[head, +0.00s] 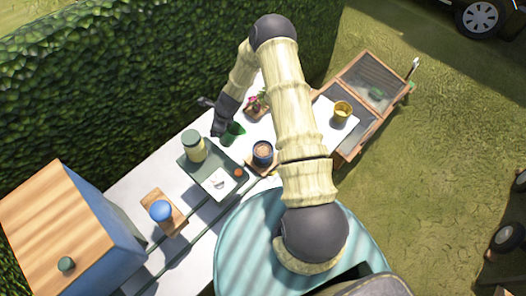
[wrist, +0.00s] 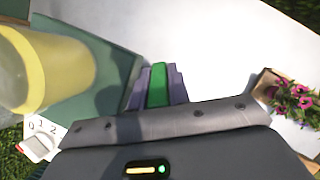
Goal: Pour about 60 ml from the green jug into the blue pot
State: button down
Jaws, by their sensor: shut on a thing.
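The green jug (head: 232,133) is at the far part of the white table, partly hidden by my gripper (head: 221,127). My gripper is shut on the jug; in the wrist view a green strip of the jug (wrist: 157,84) shows between the purple fingers. I cannot tell whether the jug is clear of the table. The jug is apart from the pot.
Pink flowers (head: 258,103) stand behind. A yellow pot (head: 342,112) is at right, a blue-topped object (head: 161,211) at left.

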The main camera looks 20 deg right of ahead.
aim_at(221, 139)
jog(key=shift+t+y, duration=0.3)
jog(key=shift+y, duration=0.2)
jog(key=f+b, duration=0.1)
jog(key=f, duration=0.1)
jog(key=f+b, duration=0.2)
jog(key=d+f+b, duration=0.1)
jog(key=f, duration=0.1)
jog(key=shift+s+d+f+b, duration=0.1)
jog(key=shift+s+f+b, duration=0.1)
jog(key=shift+f+b, duration=0.2)
jog(key=shift+s+d+r+y, duration=0.15)
jog(key=shift+d+r+y, duration=0.05)
jog(key=shift+d+y, duration=0.1)
jog(key=f+t+b, duration=0.1)
jog(key=b, duration=0.2)
jog(key=shift+s+d+y, duration=0.4)
jog(key=shift+d+r+y, duration=0.2)
jog(key=shift+r+y, duration=0.1)
jog(key=shift+r, duration=0.55)
jog(key=r+y+b, duration=0.1)
jog(key=d+r+t+y+b, duration=0.1)
jog(key=b, duration=0.1)
jog(key=shift+s, duration=0.4)
jog(key=shift+a+r+t, duration=0.1)
jog(key=shift+r+t, duration=0.2)
jog(key=shift+r, duration=0.05)
jog(key=shift+r, duration=0.1)
jog(key=shift+s+d+r+y+b, duration=0.1)
jog(key=shift+d+r+y+b, duration=0.1)
jog(key=shift+y+b, duration=0.2)
